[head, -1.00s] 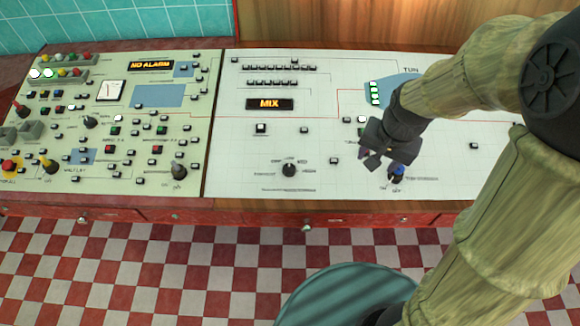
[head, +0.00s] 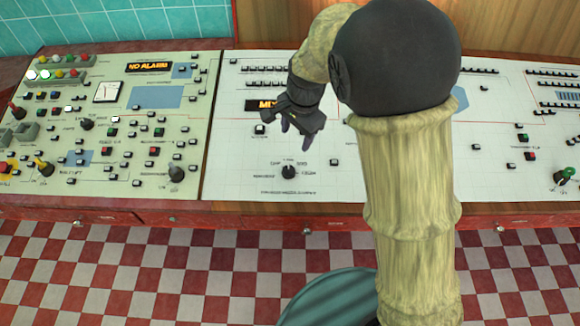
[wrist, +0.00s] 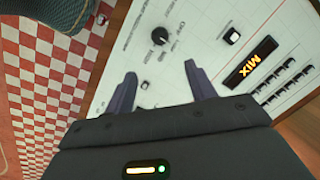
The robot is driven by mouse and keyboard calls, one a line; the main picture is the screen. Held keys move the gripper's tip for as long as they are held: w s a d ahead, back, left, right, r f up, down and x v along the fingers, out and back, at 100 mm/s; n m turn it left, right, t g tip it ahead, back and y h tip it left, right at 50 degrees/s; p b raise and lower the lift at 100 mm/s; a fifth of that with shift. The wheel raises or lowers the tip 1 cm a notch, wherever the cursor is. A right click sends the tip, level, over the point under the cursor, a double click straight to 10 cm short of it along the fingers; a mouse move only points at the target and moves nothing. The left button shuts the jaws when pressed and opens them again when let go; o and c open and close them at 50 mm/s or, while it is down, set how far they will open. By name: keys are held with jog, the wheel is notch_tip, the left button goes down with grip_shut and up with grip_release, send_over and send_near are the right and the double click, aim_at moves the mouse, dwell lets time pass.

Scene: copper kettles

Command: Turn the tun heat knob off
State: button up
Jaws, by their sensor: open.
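My gripper (head: 296,137) is open and empty above the white panel (head: 240,150), just below the lit MIX display. In the wrist view its two dark fingers (wrist: 163,85) stand apart with nothing between them. A black selector knob (head: 289,171) with several labelled positions lies a little in front of the gripper; it also shows beyond the fingertips in the wrist view (wrist: 160,36). The gripper does not appear to touch it. No tun heat knob can be made out now; my arm hides the part of the panel where a blue-topped knob showed earlier.
The MIX display (head: 262,105) and a white-topped button (head: 259,130) are beside the gripper. A left panel (head: 125,125) carries several buttons and knobs. A green knob (head: 567,173) stands at far right.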

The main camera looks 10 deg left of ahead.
aim_at(288, 169)
jog(key=f, duration=0.5)
jog(key=a+f, duration=0.1)
jog(key=f, duration=0.5)
jog(key=w+a+f, duration=0.1)
jog(key=f, duration=0.5)
jog(key=shift+w, duration=0.1)
jog(key=shift+r, duration=0.1)
jog(key=shift+c, duration=0.4)
jog(key=c, duration=0.9)
jog(key=shift+n+p, duration=0.35)
jog(key=shift+n, duration=0.05)
jog(key=n, duration=0.3)
jog(key=shift+a+h+p, duration=0.1)
jog(key=shift+h+p, duration=0.2)
jog(key=shift+p, duration=0.05)
jog(key=n, duration=0.5)
jog(key=shift+a+h, duration=0.1)
jog(key=shift+h, duration=0.2)
